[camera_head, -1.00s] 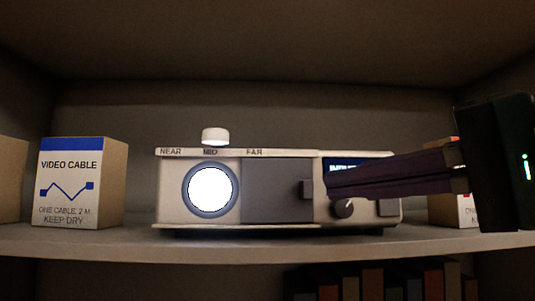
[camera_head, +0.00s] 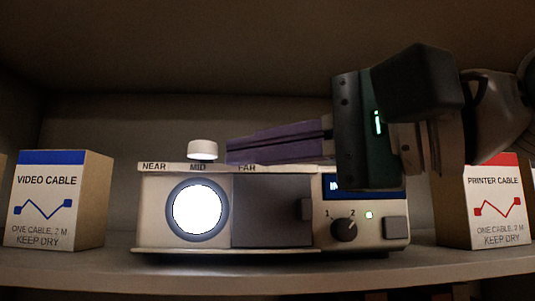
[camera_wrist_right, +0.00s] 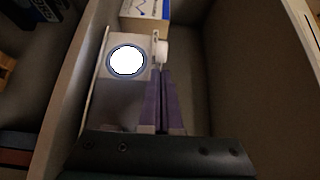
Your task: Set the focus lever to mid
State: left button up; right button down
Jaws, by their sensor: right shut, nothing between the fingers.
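The projector (camera_head: 270,240) stands on a shelf, with a bright round lens (camera_head: 197,209) at its left front. Its top edge is marked NEAR, MID and FAR. The white focus lever knob (camera_head: 203,149) stands above the MID mark. My right gripper (camera_head: 228,150) comes in from the right, just above the projector's top, its purple fingers shut and empty. The fingertips are just right of the knob, over the FAR mark's left part. In the right wrist view the fingertips (camera_wrist_right: 162,72) are close to the knob (camera_wrist_right: 162,51); I cannot tell whether they touch. My left gripper is not in view.
A video cable box (camera_head: 55,200) stands left of the projector, and a printer cable box (camera_head: 490,205) stands right. The shelf board (camera_head: 80,268) is below and another board is overhead. A dial (camera_head: 344,229) and a square button (camera_head: 396,227) are on the projector's right front.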

jog(key=shift+w+a, duration=0.1)
jog(key=shift+w, duration=0.05)
jog(key=shift+s+a+p, duration=0.45)
jog(key=shift+a+p, duration=0.4)
